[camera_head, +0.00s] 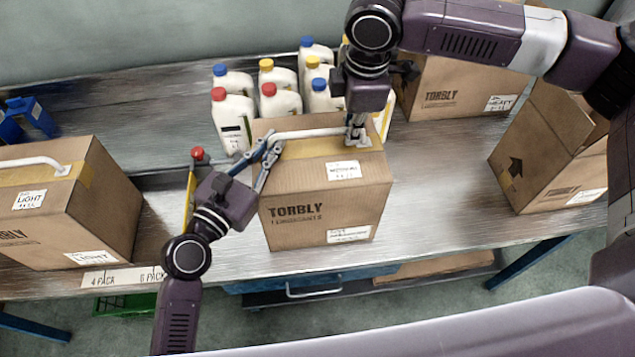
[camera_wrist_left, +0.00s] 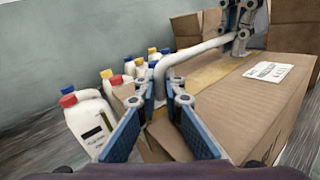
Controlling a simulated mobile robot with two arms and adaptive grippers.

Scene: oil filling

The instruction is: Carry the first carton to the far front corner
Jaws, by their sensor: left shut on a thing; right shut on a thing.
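A brown carton (camera_head: 322,205) marked TORBLY, with a white bar handle (camera_head: 312,132) on its taped top, stands at the middle of the metal table. My left gripper (camera_head: 268,150) is shut on the left end of the handle. My right gripper (camera_head: 356,130) is shut on its right end. The carton (camera_wrist_left: 250,105) and handle (camera_wrist_left: 195,50) fill much of the left wrist view, with the left gripper (camera_wrist_left: 158,100) in front. Whether the carton touches the table is hard to tell. A second carton (camera_head: 100,200) labelled LIGHT, also with a white handle, stands at the left.
Several white bottles (camera_head: 235,115) with red, blue and yellow caps stand behind the middle carton. A TORBLY carton (camera_head: 450,85) stands at the back right and an open carton (camera_head: 550,150) at the right. The table (camera_head: 440,190) is bare right of the middle carton.

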